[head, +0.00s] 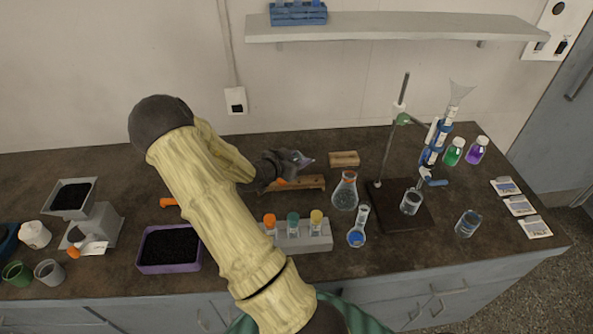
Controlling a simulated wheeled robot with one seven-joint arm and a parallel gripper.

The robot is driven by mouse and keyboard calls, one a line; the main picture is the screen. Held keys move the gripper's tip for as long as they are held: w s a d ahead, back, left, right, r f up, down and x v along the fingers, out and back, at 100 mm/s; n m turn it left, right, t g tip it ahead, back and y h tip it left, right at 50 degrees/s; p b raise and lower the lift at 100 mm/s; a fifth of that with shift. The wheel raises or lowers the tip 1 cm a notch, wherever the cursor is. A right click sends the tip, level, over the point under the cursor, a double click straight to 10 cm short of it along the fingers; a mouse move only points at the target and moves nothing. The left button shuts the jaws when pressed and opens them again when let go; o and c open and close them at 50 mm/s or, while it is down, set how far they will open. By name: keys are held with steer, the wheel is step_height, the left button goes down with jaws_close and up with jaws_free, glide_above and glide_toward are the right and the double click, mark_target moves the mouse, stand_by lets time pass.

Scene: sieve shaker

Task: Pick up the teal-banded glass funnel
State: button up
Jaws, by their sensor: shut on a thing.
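My gripper (290,162) is in the middle of the head view, above the back of a low wooden rack (312,183). It is shut on a small clear, bluish-purple glass piece (304,160), which looks like the glass funnel. Its shape is partly hidden by the jaws, and I cannot make out a teal band on it. A small orange part (281,181) shows just below the gripper at the rack.
A grey block (290,243) with orange-, teal- and yellow-topped vials stands in front. A purple tray (170,265) of dark grains and a grey sieve machine (95,225) are left.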

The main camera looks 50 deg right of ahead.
steer(key=shift+r, duration=0.95)
